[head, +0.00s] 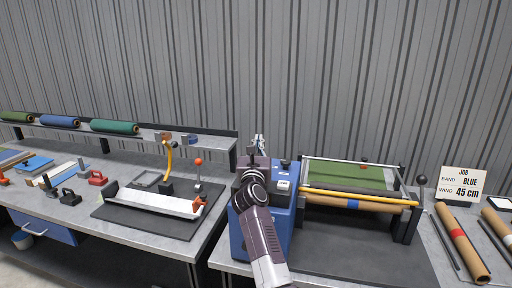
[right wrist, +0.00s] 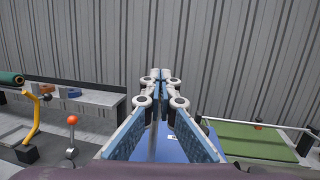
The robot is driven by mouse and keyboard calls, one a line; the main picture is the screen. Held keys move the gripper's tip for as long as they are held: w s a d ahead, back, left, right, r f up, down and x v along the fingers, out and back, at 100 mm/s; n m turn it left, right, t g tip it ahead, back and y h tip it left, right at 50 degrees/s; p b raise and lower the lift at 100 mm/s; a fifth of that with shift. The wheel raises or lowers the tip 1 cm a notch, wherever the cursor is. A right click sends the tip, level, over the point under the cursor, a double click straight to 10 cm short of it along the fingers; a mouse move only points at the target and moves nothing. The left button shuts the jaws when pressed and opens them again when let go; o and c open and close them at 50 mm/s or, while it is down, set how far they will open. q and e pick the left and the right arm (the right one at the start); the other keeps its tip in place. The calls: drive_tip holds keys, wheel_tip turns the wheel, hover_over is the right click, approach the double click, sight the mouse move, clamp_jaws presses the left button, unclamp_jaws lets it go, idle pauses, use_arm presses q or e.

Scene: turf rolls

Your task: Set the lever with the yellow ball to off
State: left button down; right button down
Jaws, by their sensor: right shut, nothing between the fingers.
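I see no lever with a yellow ball in either view; my right arm and gripper hide part of the blue machine housing (head: 283,215). My right gripper (head: 258,141) is above the housing in the head view, pointing away toward the wall. In the right wrist view its fingers (right wrist: 160,76) are together and empty, with the blue housing (right wrist: 178,150) below and beyond them. A lever with a red-orange ball (head: 198,161) stands upright on the left bench; it also shows in the right wrist view (right wrist: 72,120). A lever with a dark ball (head: 421,180) is at the roller machine's right end.
The roller machine holds a green turf sheet (head: 350,175) and a yellow bar (head: 360,197). A yellow curved handle (head: 169,157) rises from the left bench. A job sign (head: 462,184) stands at right. A shelf with rolls (head: 114,126) runs at back left.

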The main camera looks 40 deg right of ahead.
use_arm(q)
drive_tip(key=shift+w+d, duration=0.25)
drive_tip(key=shift+d, duration=0.1)
use_arm(e)
drive_tip(key=shift+w+d, duration=1.05)
drive_tip(key=shift+d, duration=0.2)
use_arm(q)
drive_tip(key=shift+r, duration=0.1)
use_arm(e)
drive_tip(key=shift+a, duration=0.1)
